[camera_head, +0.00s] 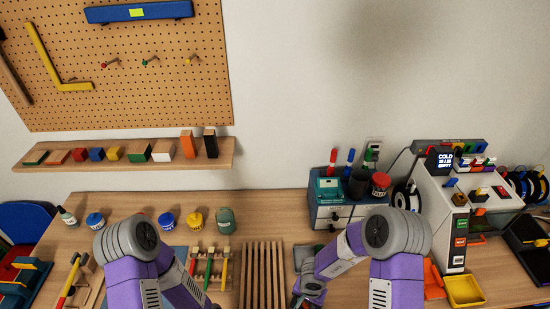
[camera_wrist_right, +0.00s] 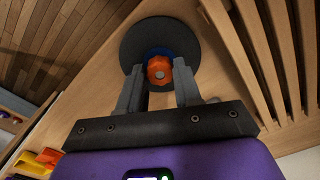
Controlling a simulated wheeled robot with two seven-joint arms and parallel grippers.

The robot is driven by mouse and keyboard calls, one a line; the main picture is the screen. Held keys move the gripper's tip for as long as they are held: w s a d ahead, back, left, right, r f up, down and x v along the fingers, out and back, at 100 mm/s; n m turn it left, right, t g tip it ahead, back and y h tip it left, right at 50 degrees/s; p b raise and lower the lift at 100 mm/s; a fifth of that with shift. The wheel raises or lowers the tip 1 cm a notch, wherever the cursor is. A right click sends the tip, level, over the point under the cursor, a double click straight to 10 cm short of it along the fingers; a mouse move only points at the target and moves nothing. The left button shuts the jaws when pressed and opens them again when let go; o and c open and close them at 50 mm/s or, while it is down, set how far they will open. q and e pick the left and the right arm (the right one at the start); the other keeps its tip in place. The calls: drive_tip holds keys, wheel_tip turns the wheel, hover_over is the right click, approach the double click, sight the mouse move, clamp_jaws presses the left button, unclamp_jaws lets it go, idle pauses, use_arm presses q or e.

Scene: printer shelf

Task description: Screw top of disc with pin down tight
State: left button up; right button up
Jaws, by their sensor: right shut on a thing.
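The disc (camera_wrist_right: 133,47) shows in the right wrist view as a flat dark round plate lying on the wooden tabletop. A blue ring sits at its middle. On the ring is a lobed orange top (camera_wrist_right: 158,69) with a small grey pin end (camera_wrist_right: 159,74) at its centre. My right gripper (camera_wrist_right: 159,78) is over the disc, one finger on each side of the orange top, shut on it. In the head view my right gripper (camera_head: 301,299) is low, near the bottom edge, and the disc cannot be made out. My left gripper is not in view; only its arm shows.
A slatted wooden rack (camera_head: 263,272) stands left of my right gripper. A grey tray (camera_head: 303,257) lies behind it. A printer (camera_head: 447,207) and yellow bin (camera_head: 465,290) stand to the right. Pots and a screwdriver rack (camera_head: 208,270) are left. The table edge is close.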

drive_tip(key=m, duration=1.1)
drive_tip(key=o, duration=0.5)
